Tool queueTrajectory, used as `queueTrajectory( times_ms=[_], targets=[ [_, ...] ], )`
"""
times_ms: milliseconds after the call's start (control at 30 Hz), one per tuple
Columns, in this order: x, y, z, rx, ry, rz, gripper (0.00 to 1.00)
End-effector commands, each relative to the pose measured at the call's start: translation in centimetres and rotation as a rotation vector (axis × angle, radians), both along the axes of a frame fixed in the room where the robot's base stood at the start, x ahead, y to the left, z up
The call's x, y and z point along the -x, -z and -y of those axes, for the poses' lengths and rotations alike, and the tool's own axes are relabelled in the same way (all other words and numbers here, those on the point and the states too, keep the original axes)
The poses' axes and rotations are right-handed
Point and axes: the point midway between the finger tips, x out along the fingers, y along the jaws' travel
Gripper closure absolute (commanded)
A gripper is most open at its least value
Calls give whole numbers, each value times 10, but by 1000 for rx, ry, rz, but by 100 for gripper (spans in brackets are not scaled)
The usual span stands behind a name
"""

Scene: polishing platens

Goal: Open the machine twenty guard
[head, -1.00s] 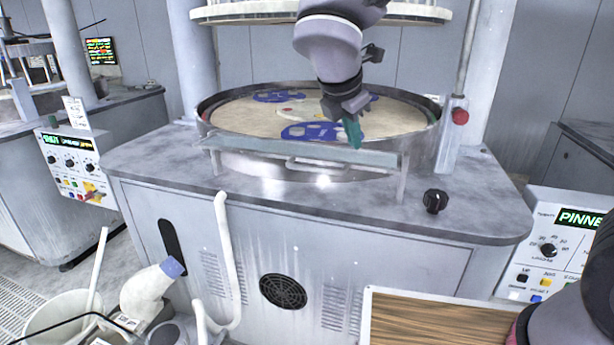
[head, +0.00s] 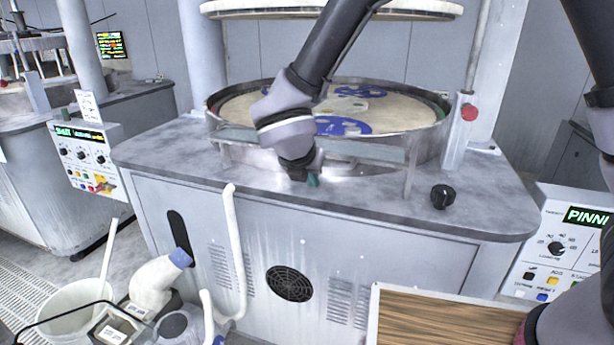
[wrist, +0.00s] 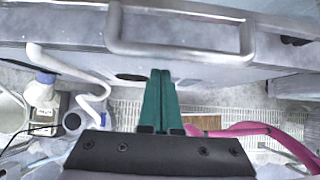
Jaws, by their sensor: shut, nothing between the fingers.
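The guard (head: 388,152) is a pale see-through panel on posts, across the front of the round polishing basin on the middle machine. Its U-shaped metal handle (wrist: 180,51) spans the upper part of the wrist view; in the head view my arm partly hides it. My gripper (head: 313,180) is in front of the guard, low over the grey worktop, with nothing held. In the wrist view its green fingers (wrist: 160,73) are together, their tips just below the handle bar in the picture. I cannot tell whether they touch it. No machine number is readable.
The basin (head: 440,140) holds blue discs on a cream platen, under a raised upper plate (head: 420,10). A black knob (head: 441,197) and red button (head: 468,112) are at right. A wooden-topped surface (head: 440,322), white hose (head: 238,260) and bucket (head: 75,300) are in front.

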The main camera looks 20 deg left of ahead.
Motion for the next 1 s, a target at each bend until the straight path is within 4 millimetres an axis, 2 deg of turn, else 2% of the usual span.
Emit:
queueTrajectory(
  times_ms=[33,200,667,1000],
  targets=[
    [-2,-11,-1,-8,1,4,100],
    [-5,-26,0,-4,2,2,100],
    [-6,-31,0,-4,3,-4,100],
    [-13,-63,1,-21,9,-178,100]
  ],
)
